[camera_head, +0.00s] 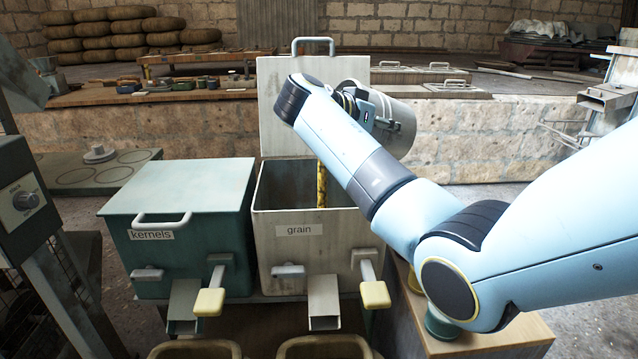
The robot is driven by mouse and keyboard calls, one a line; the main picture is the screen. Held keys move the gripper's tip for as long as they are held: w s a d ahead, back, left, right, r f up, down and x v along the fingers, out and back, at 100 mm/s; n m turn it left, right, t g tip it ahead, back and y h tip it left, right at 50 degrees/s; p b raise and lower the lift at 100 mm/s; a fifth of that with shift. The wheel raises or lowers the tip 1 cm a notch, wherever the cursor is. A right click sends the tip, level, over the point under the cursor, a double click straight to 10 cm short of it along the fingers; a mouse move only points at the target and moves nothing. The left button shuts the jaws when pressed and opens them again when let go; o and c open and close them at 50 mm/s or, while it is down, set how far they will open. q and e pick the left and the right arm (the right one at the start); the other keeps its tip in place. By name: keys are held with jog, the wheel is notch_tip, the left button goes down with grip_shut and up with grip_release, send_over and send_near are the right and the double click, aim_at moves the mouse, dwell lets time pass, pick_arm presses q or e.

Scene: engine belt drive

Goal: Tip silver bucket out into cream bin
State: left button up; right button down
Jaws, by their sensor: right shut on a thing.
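The silver bucket (402,115) is in the air above and a little right of the cream bin (298,258), tilted over on its side. My arm hides its mouth. My right gripper (368,112) is shut on the bucket; its fingertips are partly hidden. The cream bin is labelled "grain" and its lid (283,85) stands open at the back. A narrow yellow, dark-speckled column (321,184) hangs down inside the bin's opening, below my arm. The bin's floor is hidden. My left gripper is not in view.
A green bin (190,190) labelled "kernels" stands shut to the left of the cream bin. A wooden stand (470,345) is at the lower right under my arm. A stone ledge (480,135) runs behind. Two container rims (325,340) show at the bottom edge.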

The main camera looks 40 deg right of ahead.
jog(key=shift+w+a+r, duration=0.1)
dwell(0.4)
jog(key=shift+a, duration=0.1)
jog(key=shift+a+h+b, duration=0.15)
jog(key=shift+h+b, duration=0.15)
jog(key=shift+w+f, duration=0.1)
jog(key=shift+f, duration=0.2)
jog(key=shift+w+a+f+h+b, duration=0.15)
jog(key=shift+a+f+h+b, duration=0.35)
jog(key=shift+b, duration=0.45)
dwell(0.9)
jog(key=shift+w+a+r+n+g+h+b, duration=0.15)
jog(key=shift+a+r+h+b, duration=0.4)
jog(key=shift+a+b, duration=0.1)
jog(key=shift+w+a+r+n+g+h+b, duration=0.15)
jog(key=shift+a+r+h+b, duration=0.25)
jog(key=shift+a+h+b, duration=0.2)
dwell(3.7)
